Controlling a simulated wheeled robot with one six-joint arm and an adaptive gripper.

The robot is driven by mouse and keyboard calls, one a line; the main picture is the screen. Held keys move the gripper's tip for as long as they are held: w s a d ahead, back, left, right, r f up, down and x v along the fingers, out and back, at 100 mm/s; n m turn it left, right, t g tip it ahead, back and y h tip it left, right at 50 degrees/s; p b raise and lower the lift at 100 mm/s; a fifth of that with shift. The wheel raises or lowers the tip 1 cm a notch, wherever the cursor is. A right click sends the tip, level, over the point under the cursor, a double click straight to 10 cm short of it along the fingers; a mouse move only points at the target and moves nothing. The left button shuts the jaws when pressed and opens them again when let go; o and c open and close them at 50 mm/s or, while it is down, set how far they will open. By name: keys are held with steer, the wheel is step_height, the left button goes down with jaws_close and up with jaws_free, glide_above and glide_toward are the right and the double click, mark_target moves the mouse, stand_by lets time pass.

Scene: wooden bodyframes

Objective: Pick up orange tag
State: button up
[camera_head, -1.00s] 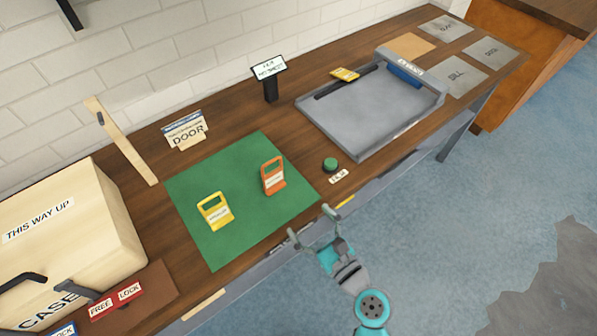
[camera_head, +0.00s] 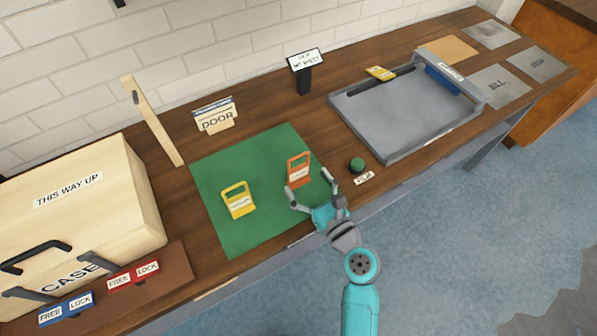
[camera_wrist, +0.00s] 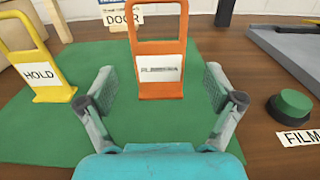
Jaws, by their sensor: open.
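The orange tag (camera_head: 299,170) stands upright on the green mat (camera_head: 222,172), near its right side. In the wrist view the orange tag (camera_wrist: 160,87) is straight ahead, with a white label on its lower part and an opening above. My gripper (camera_head: 309,192) is open and just in front of the tag at the mat's near edge. In the wrist view my gripper's fingers (camera_wrist: 160,97) spread to either side of the tag's base, apart from it. A yellow tag (camera_head: 238,203) stands left of it; in the wrist view it reads HOLD (camera_wrist: 42,78).
A green button (camera_head: 357,165) with a FILM label sits right of the mat. A grey tray (camera_head: 400,150) lies behind it. A DOOR sign (camera_head: 215,118) stands behind the mat. A big CASE box (camera_head: 75,200) fills the left.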

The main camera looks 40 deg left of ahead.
mark_target(299, 171)
steer(key=x, duration=0.4)
steer(key=shift+a, duration=0.1)
steer(key=c, duration=1.2)
steer(key=shift+o, duration=0.2)
steer(key=shift+r, duration=0.1)
step_height(299, 171, up, 10)
steer(key=shift+f, duration=0.1)
